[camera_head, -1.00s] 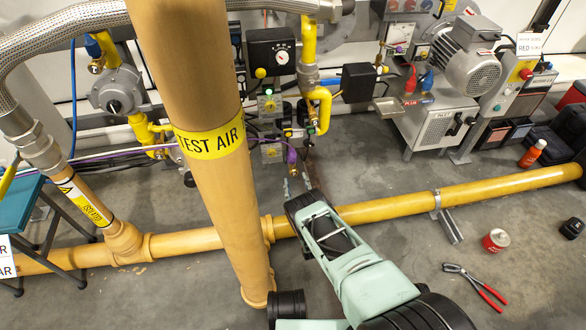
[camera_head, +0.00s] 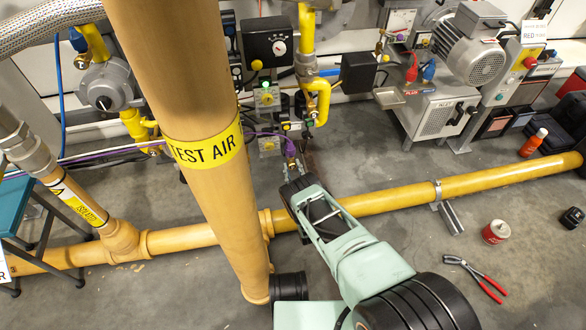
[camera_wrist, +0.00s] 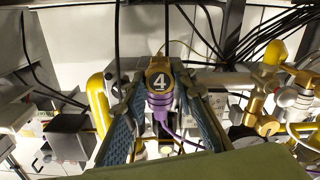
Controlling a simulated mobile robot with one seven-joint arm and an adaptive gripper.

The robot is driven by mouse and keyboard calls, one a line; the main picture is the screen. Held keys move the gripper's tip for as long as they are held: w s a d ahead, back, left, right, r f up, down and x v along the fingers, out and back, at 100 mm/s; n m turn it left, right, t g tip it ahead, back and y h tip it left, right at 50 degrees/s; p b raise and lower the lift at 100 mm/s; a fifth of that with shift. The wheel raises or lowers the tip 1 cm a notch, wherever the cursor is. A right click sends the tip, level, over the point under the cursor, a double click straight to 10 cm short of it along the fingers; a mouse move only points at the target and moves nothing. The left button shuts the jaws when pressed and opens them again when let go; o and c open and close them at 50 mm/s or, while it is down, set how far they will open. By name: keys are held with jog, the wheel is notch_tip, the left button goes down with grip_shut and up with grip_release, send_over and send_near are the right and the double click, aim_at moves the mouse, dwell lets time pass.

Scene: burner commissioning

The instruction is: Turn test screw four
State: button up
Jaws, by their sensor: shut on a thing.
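Test screw four is a brass-coloured round head marked "4" (camera_wrist: 160,80), in the middle of the wrist view. A purple connector (camera_wrist: 161,104) with a purple hose sits just below it. My gripper (camera_wrist: 161,85) has its two blue-padded fingers on either side of the head, closed on it. In the head view my gripper (camera_head: 291,172) reaches the low end of the valve train, at a purple fitting (camera_head: 289,147). The screw's number cannot be read there, and my arm and the small scale hide the contact.
A thick yellow pipe marked TEST AIR (camera_head: 205,150) stands left of my arm. A yellow floor pipe (camera_head: 380,200) runs beneath my arm. Red-handled pliers (camera_head: 475,278) and a red-and-white can (camera_head: 495,232) lie on the floor at right. A grey pump unit (camera_head: 440,115) stands behind.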

jog(key=shift+c, duration=1)
grip_shut()
jog(key=m, duration=0.4)
jog(key=shift+d, duration=0.1)
jog(key=m, duration=0.6)
jog(key=o, duration=1.2)
grip_release()
jog(key=shift+c, duration=0.2)
